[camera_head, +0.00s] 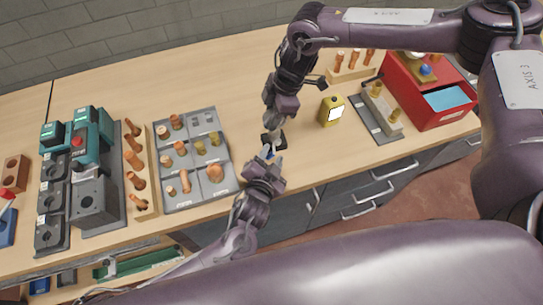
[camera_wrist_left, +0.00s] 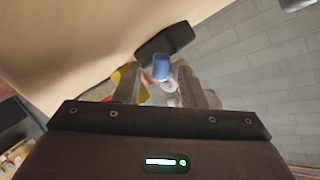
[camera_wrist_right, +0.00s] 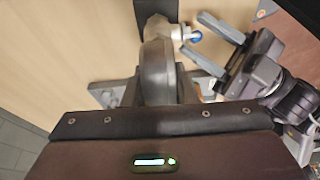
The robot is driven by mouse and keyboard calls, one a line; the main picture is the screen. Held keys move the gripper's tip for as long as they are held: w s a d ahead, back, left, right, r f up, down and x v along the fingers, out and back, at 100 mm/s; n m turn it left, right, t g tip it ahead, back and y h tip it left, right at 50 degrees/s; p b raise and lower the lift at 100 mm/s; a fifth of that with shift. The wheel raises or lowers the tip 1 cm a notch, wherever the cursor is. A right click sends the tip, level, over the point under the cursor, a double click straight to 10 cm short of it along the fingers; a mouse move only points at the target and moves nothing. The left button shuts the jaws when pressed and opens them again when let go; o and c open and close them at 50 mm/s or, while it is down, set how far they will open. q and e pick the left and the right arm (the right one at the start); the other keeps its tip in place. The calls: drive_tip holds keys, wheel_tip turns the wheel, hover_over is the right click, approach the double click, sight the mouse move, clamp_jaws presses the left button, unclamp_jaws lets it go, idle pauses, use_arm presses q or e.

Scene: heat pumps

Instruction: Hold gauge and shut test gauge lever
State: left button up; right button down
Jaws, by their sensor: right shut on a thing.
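The test gauge (camera_head: 272,139) is a small dark and silver thing above the bench's front edge, with a blue lever (camera_head: 268,151) on its lower side. My right gripper (camera_head: 276,124), the upper one, is shut on the gauge; its rounded grey body fills the jaws in the right wrist view (camera_wrist_right: 158,72). My left gripper (camera_head: 270,160) is just below it. In the right wrist view, its two fingers (camera_wrist_right: 210,45) stand apart, with the blue lever tip (camera_wrist_right: 196,37) close to their ends. In the left wrist view the blue lever (camera_wrist_left: 161,67) lies ahead, between the fingers.
A grey tray (camera_head: 187,208) with copper and brass fittings lies on the bench to the left, beside a wooden rack (camera_head: 150,205). A yellow can (camera_head: 331,110) and a red box (camera_head: 438,112) stand to the right. Drawers are below the front edge.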

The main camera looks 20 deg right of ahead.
use_arm(q)
drive_tip(key=shift+c, duration=0.5)
clamp_jaws()
drive_tip(key=m+y, duration=0.1)
drive_tip(key=r+m+g+y, duration=0.1)
drive_tip(key=shift+m+y, duration=0.3)
drive_tip(key=shift+r+m+y, duration=0.3)
drive_tip(key=shift+m+y, duration=0.35)
drive_tip(key=shift+y, duration=0.05)
drive_tip(key=shift+r+m+y, duration=0.25)
drive_tip(key=shift+m+y, duration=0.4)
drive_tip(key=shift+y, duration=0.05)
use_arm(e)
drive_tip(key=shift+r, duration=0.1)
use_arm(q)
drive_tip(key=shift+o, duration=0.5)
unclamp_jaws()
drive_tip(key=shift+r, duration=0.1)
